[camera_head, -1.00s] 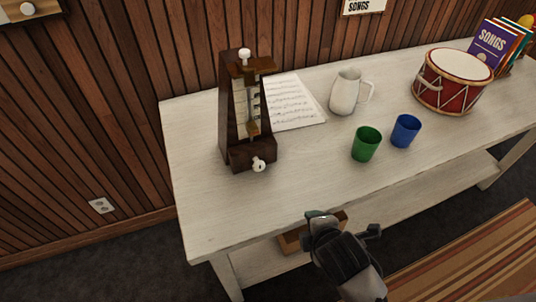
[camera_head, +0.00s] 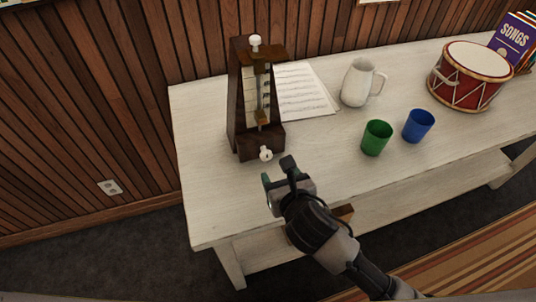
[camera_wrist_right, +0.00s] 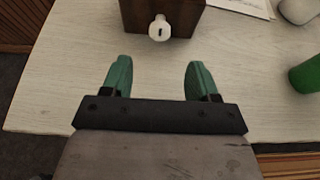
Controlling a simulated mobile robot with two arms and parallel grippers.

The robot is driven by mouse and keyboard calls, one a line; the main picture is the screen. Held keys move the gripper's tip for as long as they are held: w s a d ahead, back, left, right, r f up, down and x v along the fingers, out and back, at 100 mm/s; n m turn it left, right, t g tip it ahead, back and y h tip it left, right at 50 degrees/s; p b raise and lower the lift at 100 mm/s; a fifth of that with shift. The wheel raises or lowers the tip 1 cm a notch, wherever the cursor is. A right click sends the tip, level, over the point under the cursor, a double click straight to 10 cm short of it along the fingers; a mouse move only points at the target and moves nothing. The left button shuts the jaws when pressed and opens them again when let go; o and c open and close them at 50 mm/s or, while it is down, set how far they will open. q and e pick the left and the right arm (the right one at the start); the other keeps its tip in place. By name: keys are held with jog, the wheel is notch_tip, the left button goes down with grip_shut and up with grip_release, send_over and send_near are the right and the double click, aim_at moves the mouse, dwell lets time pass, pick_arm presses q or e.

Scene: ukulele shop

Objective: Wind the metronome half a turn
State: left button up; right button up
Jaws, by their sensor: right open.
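The dark wooden metronome (camera_head: 243,110) stands upright on the left part of the white table. A white winding key (camera_head: 265,154) sticks out low on its front, and a white knob (camera_head: 255,41) sits at its top. In the right wrist view the key (camera_wrist_right: 160,28) is ahead, roughly centred between the fingers. My right gripper (camera_head: 278,172) is over the table's front part, just short of the key and apart from it. In the right wrist view its green fingertips (camera_wrist_right: 160,75) are spread with nothing between them. My left gripper is not in view.
On the white table (camera_head: 215,205), sheet music (camera_head: 303,92) lies right of the metronome. A white jug (camera_head: 357,83), green cup (camera_head: 376,138), blue cup (camera_head: 418,126) and red drum (camera_head: 468,78) stand farther right. The tabletop left of my gripper is bare.

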aim_at(268, 156)
jog(key=x, duration=1)
jog(key=shift+w+f+b, duration=0.15)
jog(key=shift+b, duration=0.2)
jog(key=c, duration=0.9)
jog(key=shift+m+y+p, duration=0.3)
jog(key=shift+m+p, duration=0.1)
jog(key=shift+p, duration=0.6)
jog(key=shift+d+m+y+p, duration=0.1)
jog(key=shift+m+y+p, duration=0.2)
jog(key=shift+m+p, duration=0.3)
jog(key=shift+m+g+y+p, duration=0.4)
jog(key=shift+m+p, duration=0.2)
jog(key=shift+m+y, duration=0.6)
jog(key=shift+m, duration=0.1)
